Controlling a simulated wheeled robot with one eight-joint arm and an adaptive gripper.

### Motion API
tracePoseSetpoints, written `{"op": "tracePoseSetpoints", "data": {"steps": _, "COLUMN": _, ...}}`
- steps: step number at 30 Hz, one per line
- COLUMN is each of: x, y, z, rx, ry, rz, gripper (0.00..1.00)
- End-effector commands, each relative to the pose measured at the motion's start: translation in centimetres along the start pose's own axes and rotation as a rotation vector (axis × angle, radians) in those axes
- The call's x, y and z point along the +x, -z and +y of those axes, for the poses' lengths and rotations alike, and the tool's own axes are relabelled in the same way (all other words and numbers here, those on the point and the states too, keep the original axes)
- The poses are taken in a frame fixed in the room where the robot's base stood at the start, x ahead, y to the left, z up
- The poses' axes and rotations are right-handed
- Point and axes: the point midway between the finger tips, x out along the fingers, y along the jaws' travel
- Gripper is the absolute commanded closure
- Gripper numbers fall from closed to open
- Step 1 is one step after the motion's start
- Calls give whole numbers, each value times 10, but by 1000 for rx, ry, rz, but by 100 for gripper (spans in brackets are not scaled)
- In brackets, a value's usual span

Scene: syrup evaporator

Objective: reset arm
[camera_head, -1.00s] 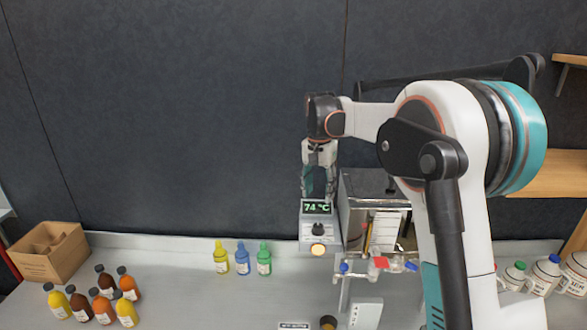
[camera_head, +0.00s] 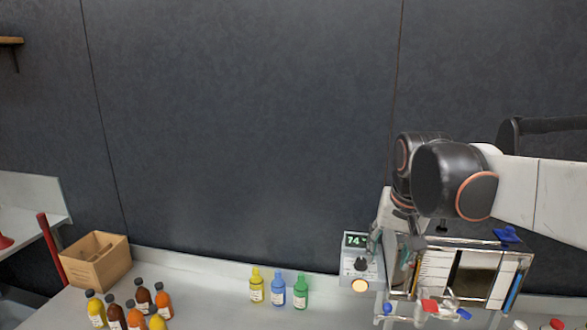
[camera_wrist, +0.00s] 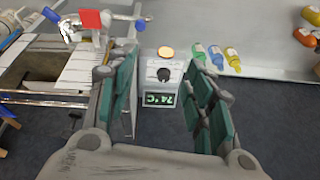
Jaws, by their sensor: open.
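My gripper (camera_wrist: 160,95) is open in the wrist view, its two green-padded fingers apart with nothing between them touching. The control box (camera_wrist: 162,72) with a dark knob, a lit orange button and a "74 °C" display shows beyond and between the fingers. In the head view my arm reaches in from the right, and my wrist hangs in front of the evaporator (camera_head: 432,275). The control box (camera_head: 358,262) stands just left of it. The fingers are partly hidden behind my wrist in the head view.
Yellow (camera_head: 256,287), blue (camera_head: 278,290) and green (camera_head: 301,291) bottles stand left of the control box. Red and blue valve handles (camera_head: 430,306) stick out at the evaporator's front. The dark wall behind is clear.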

Motion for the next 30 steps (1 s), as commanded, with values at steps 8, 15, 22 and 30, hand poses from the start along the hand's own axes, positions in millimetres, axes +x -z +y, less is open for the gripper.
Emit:
{"op": "tracePoseSetpoints", "data": {"steps": 8, "x": 0, "y": -64, "z": 21, "rx": -96, "ry": 28, "rz": 90, "gripper": 52}}
{"op": "tracePoseSetpoints", "data": {"steps": 15, "x": 10, "y": -116, "z": 38, "rx": -180, "ry": 45, "rz": 170, "gripper": 52}}
{"op": "tracePoseSetpoints", "data": {"steps": 22, "x": 29, "y": -163, "z": 53, "rx": -255, "ry": 54, "rz": 246, "gripper": 52}}
{"op": "tracePoseSetpoints", "data": {"steps": 30, "x": 44, "y": -191, "z": 62, "rx": -306, "ry": 57, "rz": 297, "gripper": 52}}
